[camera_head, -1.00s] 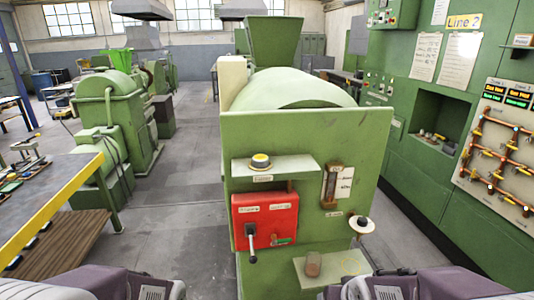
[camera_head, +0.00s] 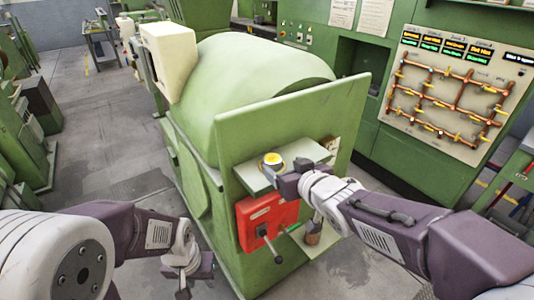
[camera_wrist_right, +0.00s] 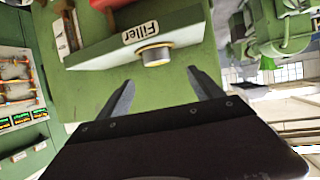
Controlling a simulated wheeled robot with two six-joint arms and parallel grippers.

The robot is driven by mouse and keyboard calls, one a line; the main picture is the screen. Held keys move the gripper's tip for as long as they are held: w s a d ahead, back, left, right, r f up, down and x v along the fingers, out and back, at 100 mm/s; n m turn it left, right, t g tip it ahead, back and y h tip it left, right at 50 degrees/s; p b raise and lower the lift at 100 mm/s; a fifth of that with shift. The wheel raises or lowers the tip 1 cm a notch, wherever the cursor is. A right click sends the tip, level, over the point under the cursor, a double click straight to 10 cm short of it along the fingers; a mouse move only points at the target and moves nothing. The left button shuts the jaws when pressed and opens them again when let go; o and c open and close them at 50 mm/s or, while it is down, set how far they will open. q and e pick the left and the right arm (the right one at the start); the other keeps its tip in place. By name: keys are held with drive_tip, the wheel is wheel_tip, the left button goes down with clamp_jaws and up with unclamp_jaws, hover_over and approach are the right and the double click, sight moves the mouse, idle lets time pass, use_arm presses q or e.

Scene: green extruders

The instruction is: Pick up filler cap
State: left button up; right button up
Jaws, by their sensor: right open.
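The filler cap (camera_head: 273,159) is a short round cap with a yellow top. It sits on a green shelf (camera_head: 252,179) on the front of the green extruder. In the right wrist view the cap (camera_wrist_right: 156,56) stands on the shelf beside a "Filler" label (camera_wrist_right: 140,30). My right gripper (camera_head: 284,180) is at the shelf, close to the cap. In the wrist view its two fingers are apart, with the cap ahead of the gap and nothing between them. My left gripper (camera_head: 187,275) hangs low at the left, away from the cap; its fingers are unclear.
A red box (camera_head: 266,221) with a black-knobbed lever is mounted below the shelf. A lower ledge (camera_head: 318,244) holds a small brown object (camera_head: 312,233). A pipe panel (camera_head: 452,95) is on the right wall. The floor left of the extruder is clear.

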sight(272, 159)
drive_tip(key=x, duration=0.4)
drive_tip(key=shift+w+f, duration=0.1)
drive_tip(key=shift+w, duration=0.2)
drive_tip(key=p+x, duration=0.1)
drive_tip(key=x, duration=0.3)
drive_tip(key=shift+w+f, duration=0.1)
drive_tip(key=shift+f, duration=0.1)
drive_tip(key=shift+w, duration=0.1)
drive_tip(key=shift+s+d+r, duration=0.1)
drive_tip(key=shift+s+d, duration=0.05)
drive_tip(key=shift+s, duration=0.1)
drive_tip(key=c, duration=1.4)
use_arm(q)
drive_tip(key=shift+d+r, duration=0.25)
drive_tip(key=shift+r, duration=0.5)
use_arm(e)
drive_tip(key=shift+w, duration=0.1)
drive_tip(key=shift+c, duration=1)
